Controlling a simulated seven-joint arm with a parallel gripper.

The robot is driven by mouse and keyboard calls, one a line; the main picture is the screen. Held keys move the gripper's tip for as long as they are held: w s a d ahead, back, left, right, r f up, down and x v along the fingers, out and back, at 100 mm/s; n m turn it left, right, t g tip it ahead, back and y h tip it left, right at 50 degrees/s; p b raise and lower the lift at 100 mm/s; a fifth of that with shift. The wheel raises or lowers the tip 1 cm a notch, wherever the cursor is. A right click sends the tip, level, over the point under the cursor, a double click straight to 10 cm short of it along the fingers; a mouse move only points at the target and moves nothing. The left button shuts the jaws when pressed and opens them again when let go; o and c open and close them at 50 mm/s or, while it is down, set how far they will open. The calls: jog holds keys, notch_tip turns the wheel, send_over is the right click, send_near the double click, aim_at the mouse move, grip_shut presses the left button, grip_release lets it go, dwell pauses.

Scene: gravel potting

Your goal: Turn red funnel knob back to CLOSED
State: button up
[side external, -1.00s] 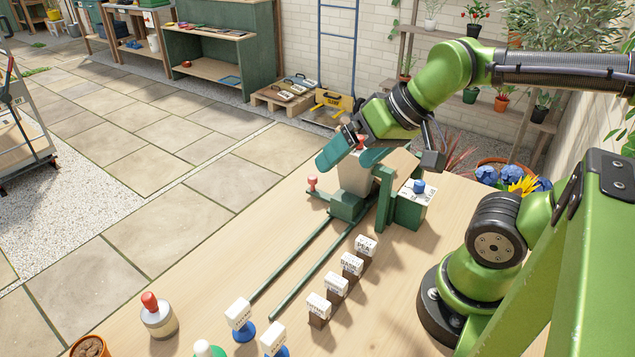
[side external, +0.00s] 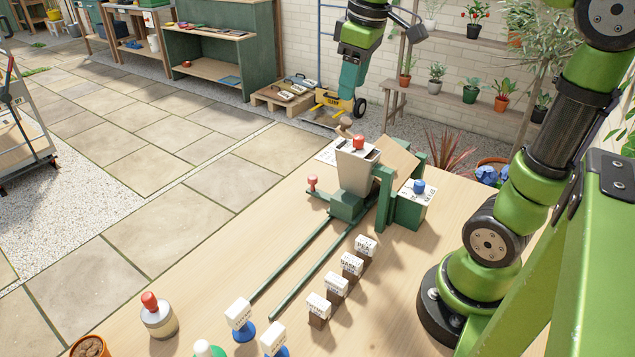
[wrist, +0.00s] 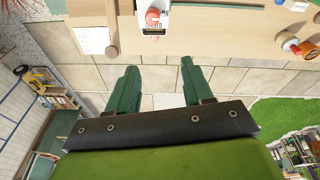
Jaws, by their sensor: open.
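A beige funnel-shaped hopper (side external: 355,173) stands in a green frame on the wooden table in the side view. A red knob (side external: 359,142) is at its top. In the wrist view a red knob (wrist: 152,17) sits on a white plate with red lettering too small to read surely. A second red knob (side external: 312,182) stands on the green base, left of the hopper. My gripper (side external: 350,88) is raised above and behind the hopper, apart from the knob. In the wrist view my gripper (wrist: 158,68) has its two green fingers spread, with nothing between them.
A green box with a blue knob (side external: 418,187) stands right of the hopper. Green rails (side external: 300,272) run toward the front, beside several labelled blocks (side external: 335,288). A red-topped jar (side external: 157,315) stands at the front left. The air around my gripper is clear.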

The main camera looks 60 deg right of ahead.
aim_at(359, 137)
notch_tip(359, 137, up, 5)
jog(key=s+d+n+g, duration=0.1)
jog(key=d+n+g, duration=0.1)
jog(key=n, duration=0.5)
notch_tip(359, 137, down, 17)
jog(key=shift+a+r, duration=0.15)
grip_shut()
